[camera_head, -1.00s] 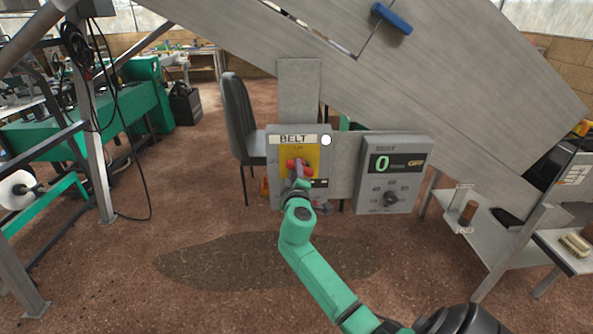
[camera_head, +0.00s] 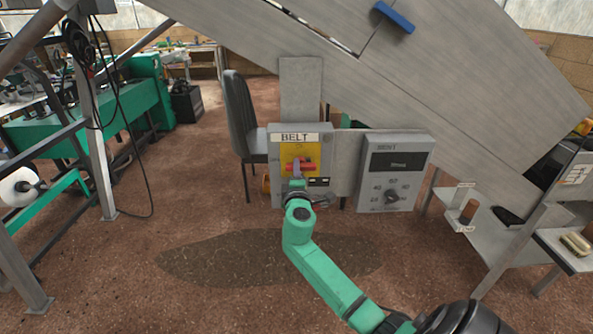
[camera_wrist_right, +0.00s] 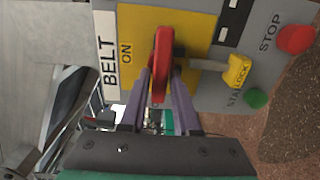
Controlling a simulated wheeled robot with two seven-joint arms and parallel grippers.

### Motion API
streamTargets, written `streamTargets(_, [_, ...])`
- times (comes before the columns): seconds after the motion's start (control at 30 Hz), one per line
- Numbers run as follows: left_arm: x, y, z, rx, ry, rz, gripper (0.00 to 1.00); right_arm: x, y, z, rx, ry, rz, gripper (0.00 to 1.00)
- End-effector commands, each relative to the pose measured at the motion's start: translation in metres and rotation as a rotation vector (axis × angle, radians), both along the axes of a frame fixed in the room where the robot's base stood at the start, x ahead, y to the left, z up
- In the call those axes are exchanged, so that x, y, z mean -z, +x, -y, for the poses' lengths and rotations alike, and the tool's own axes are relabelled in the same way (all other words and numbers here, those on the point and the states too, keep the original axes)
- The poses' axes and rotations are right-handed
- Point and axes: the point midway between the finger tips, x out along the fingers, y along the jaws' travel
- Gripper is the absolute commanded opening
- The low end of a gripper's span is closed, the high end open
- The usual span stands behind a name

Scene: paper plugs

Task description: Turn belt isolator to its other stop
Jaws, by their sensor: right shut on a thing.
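The belt isolator is a red handle (camera_head: 302,166) on a yellow plate (camera_head: 288,150), set in a grey box labelled BELT. The handle lies about level across the plate in the head view. In the right wrist view the handle (camera_wrist_right: 162,50) stands upright, with the ON mark (camera_wrist_right: 126,52) off to its left side. My right gripper (camera_wrist_right: 161,84) is shut on the handle, one finger on each side. In the head view the gripper (camera_head: 297,179) is at the plate, partly hidden by my wrist. My left gripper is out of view.
A grey control box (camera_head: 394,165) with a dark display and a knob stands right of the isolator. The wrist view shows a red STOP button (camera_wrist_right: 295,38), a green button (camera_wrist_right: 255,97) and a yellow tag (camera_wrist_right: 237,70) nearby. A dark chair (camera_head: 238,115) stands behind left.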

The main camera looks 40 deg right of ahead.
Motion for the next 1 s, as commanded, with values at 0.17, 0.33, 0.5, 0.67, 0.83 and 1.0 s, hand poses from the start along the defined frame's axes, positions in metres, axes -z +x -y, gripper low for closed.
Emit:
streamTargets(0.17, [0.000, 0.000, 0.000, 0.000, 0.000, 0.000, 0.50, 0.002, 0.000, 0.000, 0.000, -0.001, -0.004, 0.00])
streamTargets(0.33, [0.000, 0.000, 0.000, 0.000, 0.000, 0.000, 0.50, 0.001, 0.000, 0.000, 0.000, 0.000, -0.003, 0.53])
streamTargets(0.5, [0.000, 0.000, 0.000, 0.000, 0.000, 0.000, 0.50, 0.001, 0.000, 0.000, 0.000, 0.001, -0.001, 0.53])
streamTargets(0.67, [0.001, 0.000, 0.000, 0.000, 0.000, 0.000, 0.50, 0.001, -0.002, -0.002, -0.001, 0.001, 0.001, 0.53])
streamTargets(0.83, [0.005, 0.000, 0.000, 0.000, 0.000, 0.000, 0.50, 0.003, -0.020, -0.016, -0.002, 0.003, 0.000, 0.53])
streamTargets(1.0, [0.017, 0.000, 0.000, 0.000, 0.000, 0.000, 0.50, 0.006, -0.058, -0.045, -0.004, 0.004, -0.001, 0.53])
